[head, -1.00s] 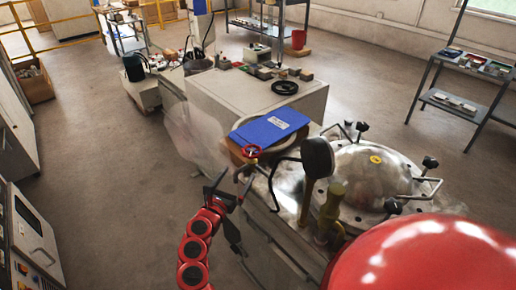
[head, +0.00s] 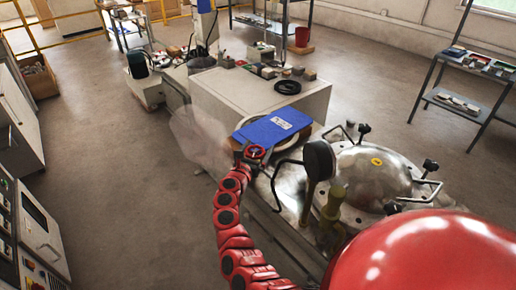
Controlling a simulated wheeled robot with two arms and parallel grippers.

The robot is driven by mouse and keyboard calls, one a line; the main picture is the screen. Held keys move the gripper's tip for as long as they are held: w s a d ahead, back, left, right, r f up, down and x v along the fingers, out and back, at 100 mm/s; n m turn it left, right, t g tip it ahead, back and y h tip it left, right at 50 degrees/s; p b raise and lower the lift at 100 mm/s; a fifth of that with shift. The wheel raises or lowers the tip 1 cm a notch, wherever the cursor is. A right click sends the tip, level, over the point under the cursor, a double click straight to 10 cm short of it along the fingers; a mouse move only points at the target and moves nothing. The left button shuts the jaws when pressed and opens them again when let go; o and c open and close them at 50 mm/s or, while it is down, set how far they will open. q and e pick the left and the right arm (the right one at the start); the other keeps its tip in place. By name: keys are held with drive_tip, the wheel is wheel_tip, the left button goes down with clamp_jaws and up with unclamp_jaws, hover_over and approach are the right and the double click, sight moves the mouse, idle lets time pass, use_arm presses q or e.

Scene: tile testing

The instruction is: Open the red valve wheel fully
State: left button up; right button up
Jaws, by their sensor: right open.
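The red valve wheel (head: 256,151) is a small red ring with a dark hub. It sits near the middle of the head view, beside the machine's near-left edge and just below the blue folder. My right gripper (head: 249,157) is at the wheel, at the end of my red segmented arm. Its dark jaws are open and overlap the wheel's left and lower sides in the picture. I cannot tell whether they touch the rim. The valve's stem is mostly hidden behind the gripper and arm. My left gripper is not in view.
A blue folder (head: 268,128) lies just behind the wheel. A bent dark pipe, a black round gauge (head: 318,158) and a domed metal lid (head: 372,172) with clamps stand to the right. A pale cabinet (head: 245,100) is behind. The floor (head: 120,180) to the left is clear.

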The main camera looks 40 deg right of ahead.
drive_tip(key=c, duration=1)
drive_tip(key=shift+c, duration=0.2)
drive_tip(key=shift+r+n+t, duration=0.1)
drive_tip(key=shift+n+t, duration=0.2)
drive_tip(key=shift+t, duration=0.1)
drive_tip(key=shift+n+t+y, duration=0.5)
drive_tip(key=shift+t+y, duration=0.2)
drive_tip(key=shift+y, duration=0.1)
drive_tip(key=n+t+y, duration=0.1)
drive_tip(key=y+p, duration=0.1)
drive_tip(key=n+t+p, duration=0.1)
drive_tip(key=shift+w+a+r+n+t+y, duration=0.2)
drive_tip(key=shift+w+n+t+y, duration=0.1)
drive_tip(key=shift+y, duration=0.1)
drive_tip(key=n+t+y+p, duration=0.1)
drive_tip(key=n+y+p, duration=0.1)
drive_tip(key=y, duration=0.1)
drive_tip(key=shift+w+a+f+t, duration=0.1)
drive_tip(key=shift+w+a+t, duration=0.05)
drive_tip(key=shift+a+t, duration=0.2)
drive_tip(key=shift+w+a+n+t+y+p, duration=0.15)
drive_tip(key=shift+n+t+y+p, duration=0.25)
drive_tip(key=shift+n+y, duration=0.45)
drive_tip(key=shift+a+n+t+y+p, duration=0.1)
drive_tip(key=shift+n+t+y+p, duration=0.3)
drive_tip(key=shift+y, duration=0.65)
drive_tip(key=shift+a+f+n+y, duration=0.1)
drive_tip(key=shift+a+n+y, duration=0.05)
drive_tip(key=shift+n+y, duration=0.2)
